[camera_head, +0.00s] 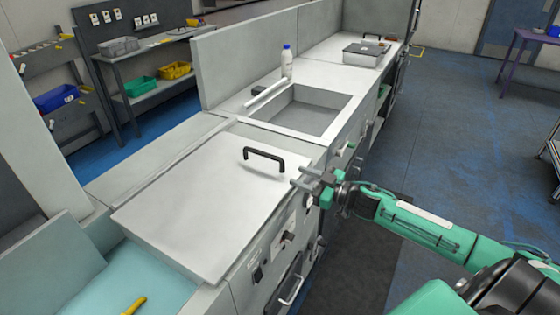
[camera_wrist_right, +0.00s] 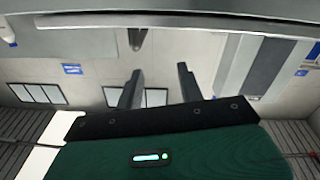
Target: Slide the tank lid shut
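The tank lid (camera_head: 205,210) is a large flat pale-grey plate with a black arched handle (camera_head: 264,155) near its far right corner. It covers part of the tank; pale blue-green liquid (camera_head: 165,280) shows beyond its near left edge. My right gripper (camera_head: 299,177) is beside the lid's right edge, to the right of the handle and apart from it. Its two fingers stand apart with nothing between them, as the right wrist view (camera_wrist_right: 158,75) also shows. My left gripper is not in view.
A yellow object (camera_head: 134,306) lies at the bottom edge, in or over the liquid. Behind the lid are a sunken sink (camera_head: 305,108), a white bottle with a blue cap (camera_head: 287,62) and a lidded metal box (camera_head: 366,53). The floor to the right is open.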

